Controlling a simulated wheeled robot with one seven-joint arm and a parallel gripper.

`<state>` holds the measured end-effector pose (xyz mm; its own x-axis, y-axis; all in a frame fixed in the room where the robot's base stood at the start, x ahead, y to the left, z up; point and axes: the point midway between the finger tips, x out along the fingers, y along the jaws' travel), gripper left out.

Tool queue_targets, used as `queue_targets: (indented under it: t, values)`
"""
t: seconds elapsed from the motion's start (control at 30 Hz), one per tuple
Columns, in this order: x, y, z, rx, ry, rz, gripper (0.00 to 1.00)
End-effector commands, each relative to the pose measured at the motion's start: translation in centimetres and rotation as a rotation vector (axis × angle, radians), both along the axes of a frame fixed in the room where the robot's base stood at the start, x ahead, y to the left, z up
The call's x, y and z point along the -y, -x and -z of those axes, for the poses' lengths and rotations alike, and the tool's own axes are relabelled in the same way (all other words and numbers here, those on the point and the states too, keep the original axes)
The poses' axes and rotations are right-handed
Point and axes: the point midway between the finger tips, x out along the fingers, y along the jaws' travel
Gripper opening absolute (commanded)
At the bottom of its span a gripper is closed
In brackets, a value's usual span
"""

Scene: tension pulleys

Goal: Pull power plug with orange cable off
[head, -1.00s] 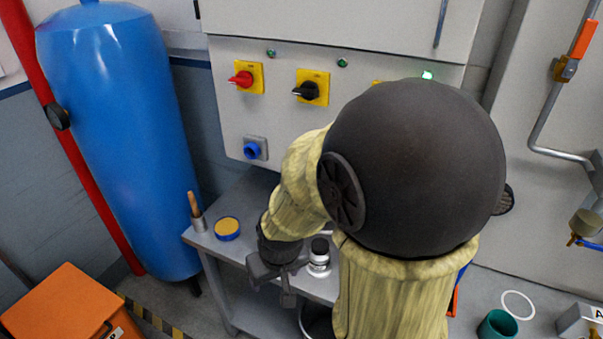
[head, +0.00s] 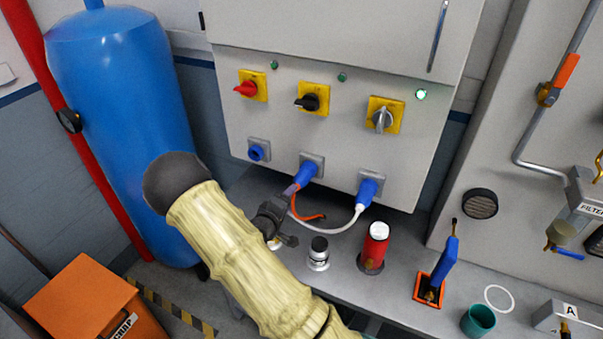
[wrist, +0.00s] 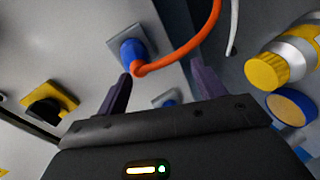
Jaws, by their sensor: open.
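The blue power plug with the orange cable (head: 307,173) sits in the middle socket on the grey cabinet's lower front. Its orange cable (head: 308,217) hangs down in a loop behind my gripper. In the wrist view the plug (wrist: 133,54) is ahead, near the left fingertip, and the orange cable (wrist: 190,47) curves up to the right. My gripper (head: 287,212) is open and empty, just below and in front of the plug. In the wrist view its two fingers (wrist: 161,73) are spread apart. Whether a finger touches the plug I cannot tell.
A second blue plug (head: 369,188) with a white cable sits to the right; an empty blue socket (head: 258,151) is to the left. A black-capped jar (head: 318,254) and a red bottle (head: 375,248) stand on the bench close to my gripper. Rotary switches (head: 312,98) are above.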

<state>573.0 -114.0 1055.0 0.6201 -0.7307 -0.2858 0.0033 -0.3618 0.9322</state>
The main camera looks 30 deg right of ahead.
Motion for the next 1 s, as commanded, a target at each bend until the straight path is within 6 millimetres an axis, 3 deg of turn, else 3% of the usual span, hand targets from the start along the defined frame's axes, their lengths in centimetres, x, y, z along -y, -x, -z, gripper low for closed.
queue_targets:
  t: [0.1,0.3,0.73,1.0]
  values:
    - [0.6,-0.2,-0.4,-0.001,0.2,-0.001,0.69]
    - [0.8,-0.3,-1.4,0.002,0.371,0.007,0.69]
    - [1.1,-0.4,-1.4,0.002,0.372,0.009,0.69]
    - [3.1,-1.9,-1.4,0.003,0.371,0.01,0.69]
